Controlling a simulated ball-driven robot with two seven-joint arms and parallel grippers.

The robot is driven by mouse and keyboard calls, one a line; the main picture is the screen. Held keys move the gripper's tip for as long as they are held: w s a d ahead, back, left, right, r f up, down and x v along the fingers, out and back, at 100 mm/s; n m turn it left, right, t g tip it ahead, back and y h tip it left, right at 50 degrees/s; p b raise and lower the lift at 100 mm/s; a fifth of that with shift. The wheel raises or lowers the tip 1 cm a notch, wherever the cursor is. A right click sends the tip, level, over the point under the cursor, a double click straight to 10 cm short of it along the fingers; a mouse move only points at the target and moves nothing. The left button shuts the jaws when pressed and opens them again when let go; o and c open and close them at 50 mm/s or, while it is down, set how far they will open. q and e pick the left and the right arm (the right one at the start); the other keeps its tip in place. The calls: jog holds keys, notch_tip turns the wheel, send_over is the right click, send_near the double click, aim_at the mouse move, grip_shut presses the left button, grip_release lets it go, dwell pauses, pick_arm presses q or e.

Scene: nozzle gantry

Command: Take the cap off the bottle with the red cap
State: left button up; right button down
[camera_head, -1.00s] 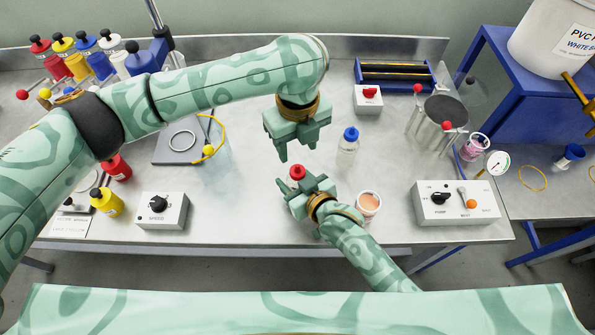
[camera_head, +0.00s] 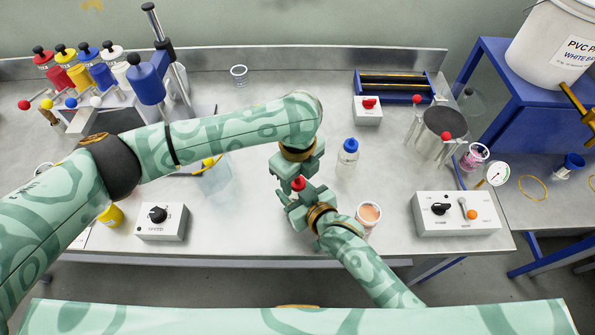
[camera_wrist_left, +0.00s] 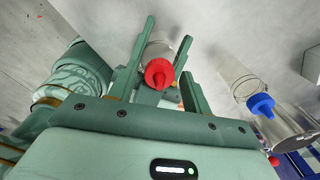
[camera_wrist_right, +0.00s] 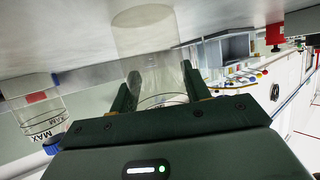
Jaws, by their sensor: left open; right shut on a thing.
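The red cap (camera_head: 298,184) sits on a clear bottle that my right gripper (camera_head: 301,203) holds near the front of the bench. In the right wrist view the clear bottle (camera_wrist_right: 163,98) is between the right fingers. My left gripper (camera_head: 297,172) is directly above, pointing down, with its fingers apart near the cap. In the left wrist view the red cap (camera_wrist_left: 159,73) shows between the open left fingers, with the clear bottle body (camera_wrist_left: 159,48) behind it. I cannot tell whether a left finger touches the cap. The bottle's lower part is hidden in the head view.
A blue-capped bottle (camera_head: 348,148) stands just right of the left gripper. A cup of pinkish liquid (camera_head: 368,214) stands beside the right gripper. Control boxes (camera_head: 161,221) (camera_head: 455,214) stand at the front left and right. Bare bench lies left of the grippers.

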pick_arm(q)
jog(key=c, duration=1)
jog(key=n, duration=0.3)
jog(key=o, duration=1.1)
jog(key=shift+c, duration=0.2)
